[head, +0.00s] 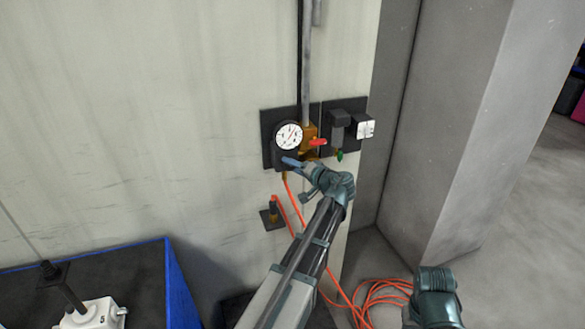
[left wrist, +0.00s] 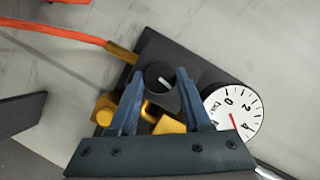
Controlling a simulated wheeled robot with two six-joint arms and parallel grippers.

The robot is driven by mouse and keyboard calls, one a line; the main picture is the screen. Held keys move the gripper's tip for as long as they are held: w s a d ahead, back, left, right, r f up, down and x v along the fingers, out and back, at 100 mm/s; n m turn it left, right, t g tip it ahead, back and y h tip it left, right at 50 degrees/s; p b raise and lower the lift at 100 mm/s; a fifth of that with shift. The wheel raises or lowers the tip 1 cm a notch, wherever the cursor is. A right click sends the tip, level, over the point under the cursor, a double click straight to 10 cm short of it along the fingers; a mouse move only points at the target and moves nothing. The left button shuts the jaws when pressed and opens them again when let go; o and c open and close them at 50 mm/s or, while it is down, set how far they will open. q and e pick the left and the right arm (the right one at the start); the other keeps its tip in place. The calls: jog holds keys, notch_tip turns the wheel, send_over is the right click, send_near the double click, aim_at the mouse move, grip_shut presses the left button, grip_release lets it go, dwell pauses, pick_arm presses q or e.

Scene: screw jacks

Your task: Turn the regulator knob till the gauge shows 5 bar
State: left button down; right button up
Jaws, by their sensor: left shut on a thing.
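The gauge (head: 288,136) is a round white dial with a red needle, on a dark plate on the wall. It also shows at the right of the left wrist view (left wrist: 235,113), with 0 and 2 legible; its exact reading is too small to tell. The regulator knob (left wrist: 158,76) is black with a white mark and sits beside the gauge. My left gripper (left wrist: 159,74) has its two blue fingers on either side of the knob and is shut on it. In the head view my left gripper (head: 288,162) is just below the gauge and hides the knob.
An orange hose (head: 290,208) hangs below and coils on the floor. A blue-edged dark table (head: 130,272) stands at lower left.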

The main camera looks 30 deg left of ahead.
dwell(0.3)
pick_arm(q)
jog(key=shift+c, duration=1.8)
grip_release()
jog(key=p+v, duration=0.3)
jog(key=v, duration=1.1)
jog(key=s+d+f+m+g+h+b, duration=0.3)
jog(key=s+d+f+h+b, duration=0.3)
jog(key=s+d+f, duration=0.5)
jog(key=s+d+f+m+g+h+b, duration=0.2)
jog(key=s+d+f+h+b, duration=0.5)
jog(key=f, duration=1.2)
jog(key=s+d+g, duration=0.1)
jog(key=s+d, duration=0.3)
jog(key=d, duration=0.2)
jog(key=shift+s+f+m, duration=0.15)
jog(key=shift+s+m, duration=0.1)
jog(key=shift+m, duration=0.15)
